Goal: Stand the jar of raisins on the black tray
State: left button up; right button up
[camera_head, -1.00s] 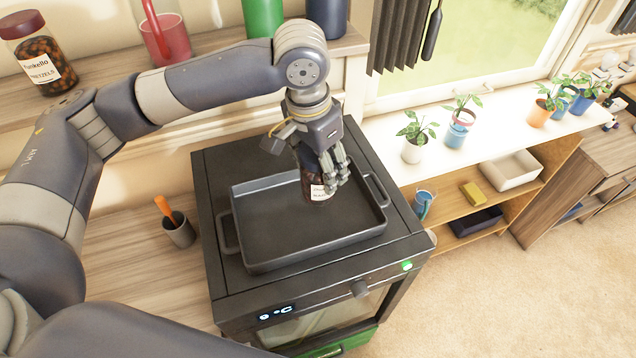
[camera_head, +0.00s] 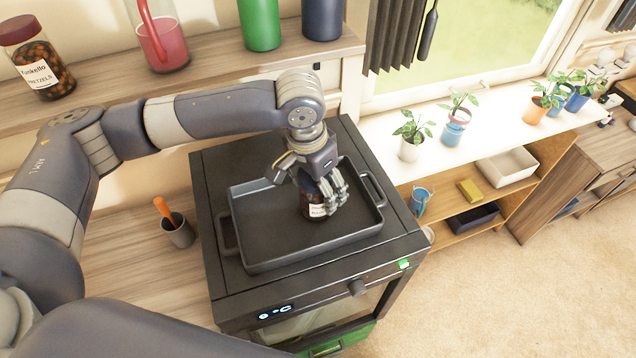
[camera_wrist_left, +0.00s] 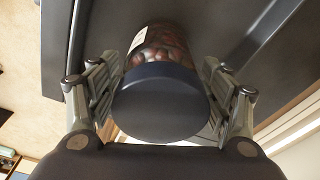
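The jar of raisins (camera_head: 315,207) has a dark lid, a white label and dark contents. My left gripper (camera_head: 325,190) is shut around it from above, and the jar looks upright within the black tray (camera_head: 268,252), in its middle. Whether its base touches the tray floor is hard to tell. In the left wrist view the jar's dark blue lid (camera_wrist_left: 160,100) fills the space between the two fingers, with the label and raisins beyond it. The tray sits on a black oven (camera_head: 225,275). My right gripper is not in view.
A shelf at the back left holds a jar labelled pretzels (camera_head: 38,70), a red pitcher (camera_head: 160,38) and a green container (camera_head: 260,25). A cup with an orange-handled item (camera_head: 178,230) stands left of the oven. Potted plants (camera_head: 410,140) line the white sill at right.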

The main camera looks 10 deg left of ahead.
pick_arm(q)
jog(key=shift+r, duration=0.4)
jog(key=r, duration=0.3)
jog(key=s+r+b, duration=0.1)
jog(key=r, duration=0.3)
jog(key=a+r, duration=0.1)
jog(key=r, duration=0.2)
jog(key=shift+s+r+b, duration=0.2)
jog(key=shift+r+b, duration=0.05)
jog(key=shift+b, duration=0.1)
jog(key=shift+s+r, duration=0.1)
jog(key=shift+r, duration=0.35)
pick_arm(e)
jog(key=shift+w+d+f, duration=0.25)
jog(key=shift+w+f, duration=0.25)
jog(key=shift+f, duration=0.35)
